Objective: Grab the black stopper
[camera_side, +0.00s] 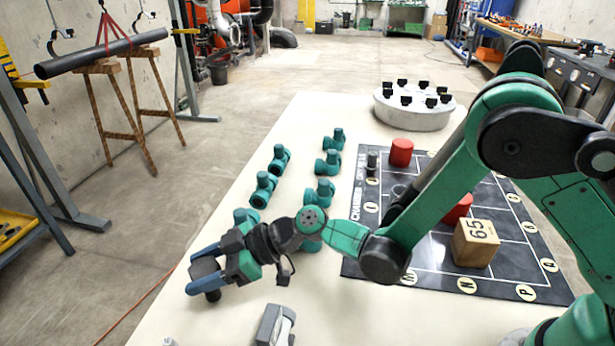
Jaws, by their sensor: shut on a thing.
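My gripper (202,269), with blue fingers, is at the lower left of the side view, over the pale table. It is shut on a dark thing between the fingers, which looks like the black stopper (212,296). A dark round end shows below the lower finger; the rest is partly hidden by the fingers. I cannot tell whether it touches the table.
Several green pipe fittings (264,190) stand behind my gripper. A grey block (275,326) lies in front. To the right is a black board (430,275) with red cylinders (401,152) and a wooden block (475,243). A round white stand (413,115) holds black pieces.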

